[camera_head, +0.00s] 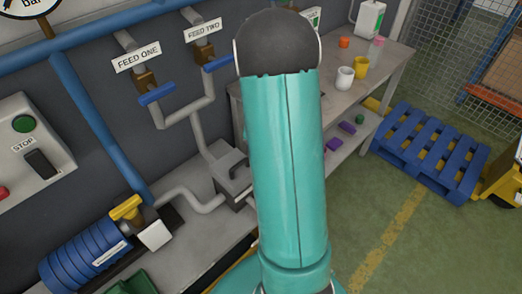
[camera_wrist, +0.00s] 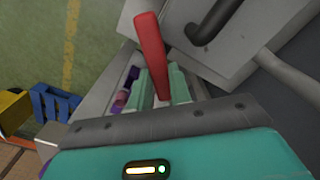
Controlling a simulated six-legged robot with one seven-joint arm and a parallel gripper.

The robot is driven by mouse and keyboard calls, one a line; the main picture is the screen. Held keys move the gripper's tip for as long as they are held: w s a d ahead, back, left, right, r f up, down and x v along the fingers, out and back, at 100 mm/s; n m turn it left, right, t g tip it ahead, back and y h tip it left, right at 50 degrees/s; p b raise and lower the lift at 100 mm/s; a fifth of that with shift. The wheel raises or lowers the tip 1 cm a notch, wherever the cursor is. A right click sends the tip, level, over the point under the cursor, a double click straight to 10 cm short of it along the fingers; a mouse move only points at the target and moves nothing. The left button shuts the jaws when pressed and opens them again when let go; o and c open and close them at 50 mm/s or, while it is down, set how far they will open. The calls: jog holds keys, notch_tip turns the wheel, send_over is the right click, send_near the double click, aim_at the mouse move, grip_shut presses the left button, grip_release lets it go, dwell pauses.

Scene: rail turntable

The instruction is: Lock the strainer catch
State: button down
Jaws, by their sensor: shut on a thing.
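The strainer is a grey box with a dark bar handle on it (camera_head: 232,174), at the end of the grey pipes. It shows close up in the wrist view (camera_wrist: 252,48). A red lever (camera_wrist: 149,40), which looks like the catch, stands beside the box in the wrist view. My gripper (camera_wrist: 162,78) is shut on the red lever, with a pale green finger on each side. The lever's lower end is hidden between the fingers, so I cannot see how it meets the box. In the head view my arm hides the gripper and the lever.
Valves with blue handles marked FEED ONE (camera_head: 156,93) and FEED TWO (camera_head: 217,63) are on pipes above. A blue motor pump (camera_head: 85,258) stands left. A bench (camera_head: 392,62) with cups is behind my arm. A blue pallet (camera_head: 430,150) lies on the green floor.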

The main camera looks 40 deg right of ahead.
jog(key=m, duration=0.4)
jog(key=shift+d+m, duration=0.1)
jog(key=shift+m, duration=0.2)
jog(key=shift+s+m, duration=0.15)
jog(key=shift+m, duration=1.75)
jog(key=c, duration=1.3)
grip_release()
notch_tip(320, 180, up, 14)
jog(key=shift+f, duration=0.1)
